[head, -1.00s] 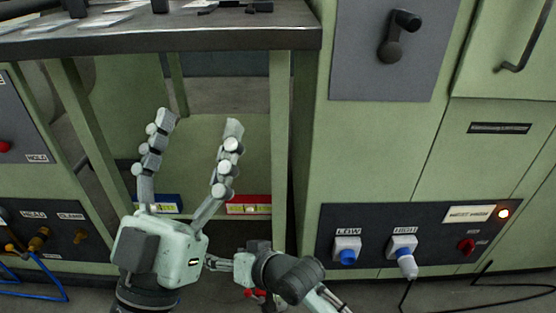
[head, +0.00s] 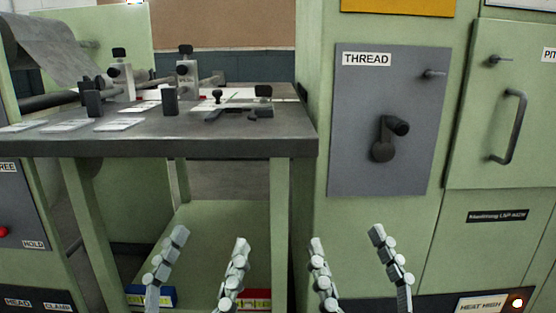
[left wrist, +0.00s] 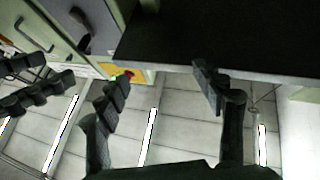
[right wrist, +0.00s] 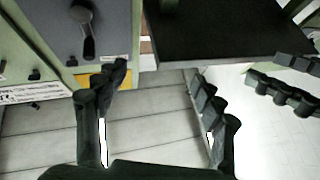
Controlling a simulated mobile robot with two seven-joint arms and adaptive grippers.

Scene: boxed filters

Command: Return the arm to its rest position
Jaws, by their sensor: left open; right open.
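My left gripper (head: 211,240) points up at the lower middle of the head view, with fingers spread and nothing between them. My right gripper (head: 347,238) stands beside it to the right, also open and empty. The two are apart, and only their fingers show there. In the left wrist view the left gripper (left wrist: 163,80) is open over grey floor, with the right gripper's fingers at the left edge. In the right wrist view the right gripper (right wrist: 159,78) is open, with the left gripper's fingers at the right edge.
A dark-topped table (head: 230,146) bears plates and clamps. A grey THREAD panel (head: 355,160) with a black crank (head: 385,140) is on the green cabinet, right of it. A blue box (head: 135,296) and a red box (head: 262,297) sit on the low shelf behind the left gripper.

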